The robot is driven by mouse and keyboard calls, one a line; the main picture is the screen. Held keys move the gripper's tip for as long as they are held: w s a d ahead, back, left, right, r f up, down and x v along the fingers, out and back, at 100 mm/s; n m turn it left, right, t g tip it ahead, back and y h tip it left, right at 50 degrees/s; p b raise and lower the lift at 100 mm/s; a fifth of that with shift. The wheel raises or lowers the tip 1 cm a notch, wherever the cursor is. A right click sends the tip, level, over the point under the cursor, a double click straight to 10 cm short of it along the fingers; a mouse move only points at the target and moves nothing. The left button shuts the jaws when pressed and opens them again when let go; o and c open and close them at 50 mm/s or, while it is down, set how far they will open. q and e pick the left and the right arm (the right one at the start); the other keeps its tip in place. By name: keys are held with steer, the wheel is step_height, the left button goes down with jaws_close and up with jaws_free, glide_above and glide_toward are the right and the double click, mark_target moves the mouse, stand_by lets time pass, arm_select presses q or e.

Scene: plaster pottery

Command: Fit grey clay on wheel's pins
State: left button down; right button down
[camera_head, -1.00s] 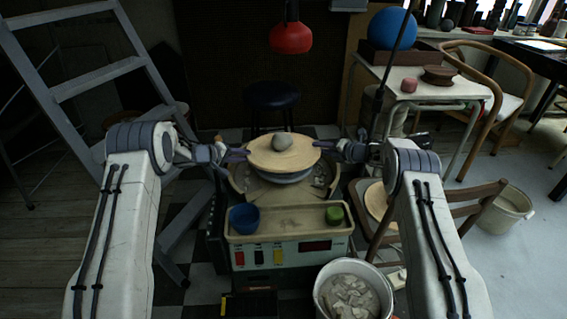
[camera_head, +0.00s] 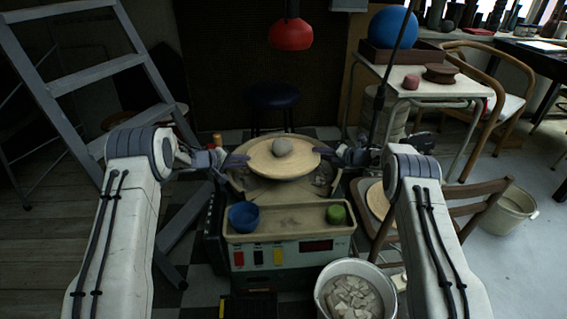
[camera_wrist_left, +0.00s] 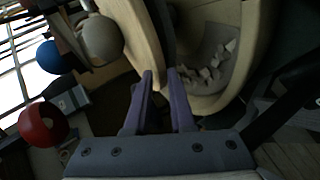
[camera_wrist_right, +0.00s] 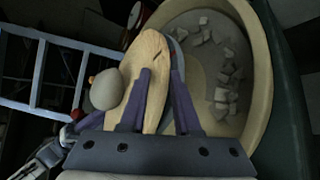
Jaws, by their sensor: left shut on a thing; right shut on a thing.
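The grey clay (camera_head: 283,146) is a rounded lump on top of a round wooden board (camera_head: 262,165). My left gripper (camera_head: 246,157) is shut on the board's left edge, and my right gripper (camera_head: 326,153) is shut on its right edge. The board is over the pottery wheel's splash basin (camera_head: 245,183) and looks nearly level. In the right wrist view, a blue-grey rim of the wheel head (camera_wrist_right: 179,52) shows close behind the board (camera_wrist_right: 150,60). The pins are hidden under the board, and I cannot tell whether it touches the wheel head.
A bucket of pale scraps (camera_head: 352,295) stands in front. A red lamp (camera_head: 291,33) hangs above. A ladder (camera_head: 70,85) is at left, a chair (camera_head: 455,208) at right.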

arm_select(q)
steer(key=shift+d+f, duration=0.25)
arm_select(e)
steer(key=shift+a+f, duration=0.25)
steer(key=shift+f, duration=0.05)
arm_select(q)
steer(key=c, duration=0.8)
jaws_free()
steer(key=shift+r, duration=0.1)
arm_select(e)
steer(key=c, duration=0.6)
jaws_free()
steer(key=shift+r, duration=0.1)
steer(key=shift+c, duration=0.2)
arm_select(q)
steer(key=shift+o, duration=0.2)
steer(key=shift+a, duration=0.1)
arm_select(e)
steer(key=shift+d, duration=0.25)
arm_select(q)
steer(key=shift+a+r, duration=0.1)
steer(key=v, duration=1.2)
arm_select(e)
steer(key=v, duration=1.2)
